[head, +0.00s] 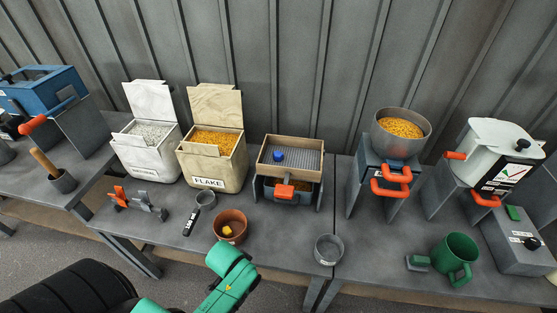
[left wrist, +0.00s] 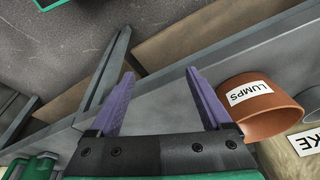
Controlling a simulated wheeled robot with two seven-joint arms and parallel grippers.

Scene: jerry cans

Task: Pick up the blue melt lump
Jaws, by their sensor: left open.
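The blue melt lump (head: 278,155) is a small blue piece on the grey mesh of a wood-framed sieve tray (head: 262,151) in the head view. It is not visible in the left wrist view. My left gripper (left wrist: 160,74) has two purple fingers spread apart with nothing between them. In the left wrist view it is beside the terracotta pot labelled LUMPS (left wrist: 262,105), near the bench edge, away from the blue lump. In the head view the pot (head: 230,239) holds a yellow lump (head: 227,231), and a green arm part of mine is just in front of it. My right gripper is not in view.
The FLAKE bin (head: 213,168) stands left of the sieve, with a white bin (head: 146,157) beyond it. An orange handle (head: 285,190) sticks out below the sieve. A grey cup (head: 328,249) and a green mug (head: 455,257) stand toward the front right.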

